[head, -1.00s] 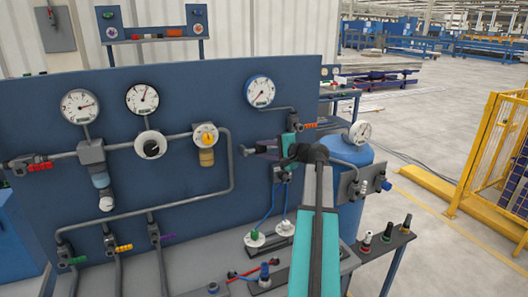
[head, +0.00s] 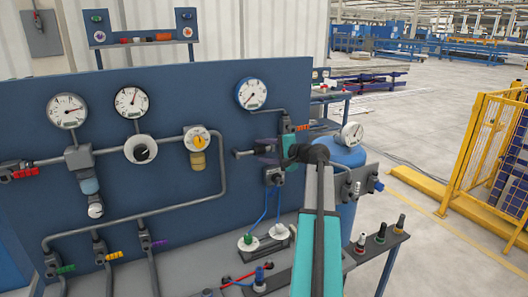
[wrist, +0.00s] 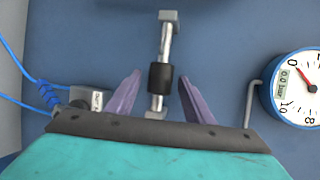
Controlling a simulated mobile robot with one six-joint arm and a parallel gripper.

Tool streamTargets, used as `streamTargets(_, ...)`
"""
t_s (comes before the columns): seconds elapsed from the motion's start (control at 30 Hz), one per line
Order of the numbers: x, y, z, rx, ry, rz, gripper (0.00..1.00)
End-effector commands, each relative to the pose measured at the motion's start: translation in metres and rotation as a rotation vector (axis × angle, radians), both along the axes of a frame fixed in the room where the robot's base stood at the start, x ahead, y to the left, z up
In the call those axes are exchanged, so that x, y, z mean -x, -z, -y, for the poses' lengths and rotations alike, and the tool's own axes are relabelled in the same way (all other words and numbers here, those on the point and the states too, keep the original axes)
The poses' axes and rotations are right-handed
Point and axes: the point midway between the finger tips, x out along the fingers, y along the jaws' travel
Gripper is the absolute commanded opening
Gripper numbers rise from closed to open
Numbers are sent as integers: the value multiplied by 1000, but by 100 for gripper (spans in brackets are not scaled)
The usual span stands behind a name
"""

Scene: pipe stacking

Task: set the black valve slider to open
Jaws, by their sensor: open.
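The black slider (wrist: 161,77) is a short dark cylinder on a light metal rod (wrist: 167,42) with a square block at its far end, in front of the blue panel. In the wrist view the slider sits between the two purple fingers of my gripper (wrist: 155,97), with a gap on each side. It is nearer the end of the rod close to my palm. The fingers are open and grip nothing. In the head view my gripper (head: 262,150) is at the right part of the panel, where it largely hides the slider; the rod's end shows to its left.
A round gauge (wrist: 304,85) stands right of the fingers in the wrist view. Blue cables (wrist: 28,88) and a small grey connector lie to the left. In the head view a blue tank (head: 343,153) is beside my arm. Pipes and gauges fill the panel's left.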

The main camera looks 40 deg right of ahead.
Motion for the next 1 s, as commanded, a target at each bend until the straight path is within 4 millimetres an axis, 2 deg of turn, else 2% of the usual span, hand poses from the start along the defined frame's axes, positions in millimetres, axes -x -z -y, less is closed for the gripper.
streamTargets(0.17,2,0,-1,0,-1,0,47)
streamTargets(0.37,15,-2,-1,0,-3,1,47)
streamTargets(1.0,109,-25,8,1,2,0,47)
